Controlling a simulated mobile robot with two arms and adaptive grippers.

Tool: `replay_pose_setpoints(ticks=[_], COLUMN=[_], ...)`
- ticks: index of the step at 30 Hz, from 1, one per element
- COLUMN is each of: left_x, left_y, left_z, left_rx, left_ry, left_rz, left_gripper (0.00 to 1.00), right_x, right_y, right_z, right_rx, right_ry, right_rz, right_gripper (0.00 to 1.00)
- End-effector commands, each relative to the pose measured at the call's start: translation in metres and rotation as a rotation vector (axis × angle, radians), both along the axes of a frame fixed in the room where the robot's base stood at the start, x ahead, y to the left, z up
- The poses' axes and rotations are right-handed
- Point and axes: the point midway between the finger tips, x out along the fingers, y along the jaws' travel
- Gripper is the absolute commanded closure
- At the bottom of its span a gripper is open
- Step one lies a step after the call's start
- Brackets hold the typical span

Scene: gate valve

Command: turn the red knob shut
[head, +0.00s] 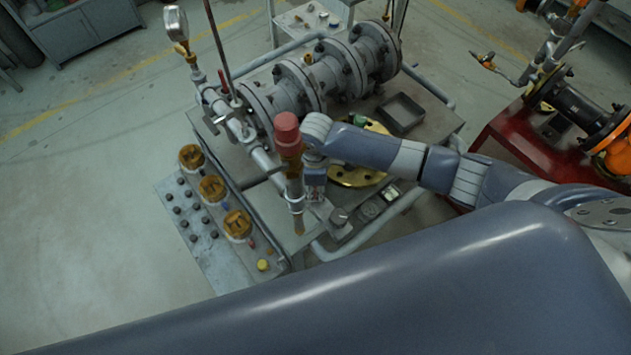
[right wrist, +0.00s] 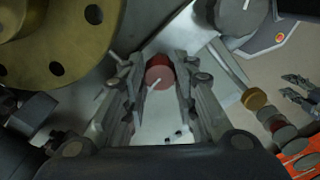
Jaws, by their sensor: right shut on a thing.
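The red knob (right wrist: 160,73) shows in the right wrist view as a small round red piece between the two fingers. My right gripper (right wrist: 158,85) is shut on it, with one finger on each side. In the head view my right gripper (head: 314,182) points down at the front of the valve bench, under the end of my right forearm. There the knob is hidden behind the gripper and the upright fitting. My left gripper is not in view.
An upright fitting with a red cap (head: 287,132) stands close beside my right gripper. A brass flange (head: 358,176) lies under my forearm. Grey flanged pipework (head: 325,75) and an empty tray (head: 400,113) are behind. A button panel (head: 194,216) is at left.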

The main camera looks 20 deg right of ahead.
Motion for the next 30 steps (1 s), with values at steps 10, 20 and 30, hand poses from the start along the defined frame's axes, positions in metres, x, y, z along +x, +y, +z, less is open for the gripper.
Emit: replay_pose_setpoints(ticks=[10,20,30], left_x=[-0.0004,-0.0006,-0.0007], left_y=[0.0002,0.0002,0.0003], left_z=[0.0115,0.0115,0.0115], left_rx=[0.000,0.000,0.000], left_ry=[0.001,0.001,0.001], left_rz=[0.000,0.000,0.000], left_gripper=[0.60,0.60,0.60], right_x=[-0.0002,0.0000,0.0000], right_y=[-0.0003,-0.0003,-0.0002], right_z=[0.0002,-0.0004,-0.0002], right_rx=[-0.001,-0.001,0.000], right_ry=[0.001,0.000,0.000], right_rz=[-0.094,-0.102,-0.100], right_gripper=[0.97,0.97,0.52])
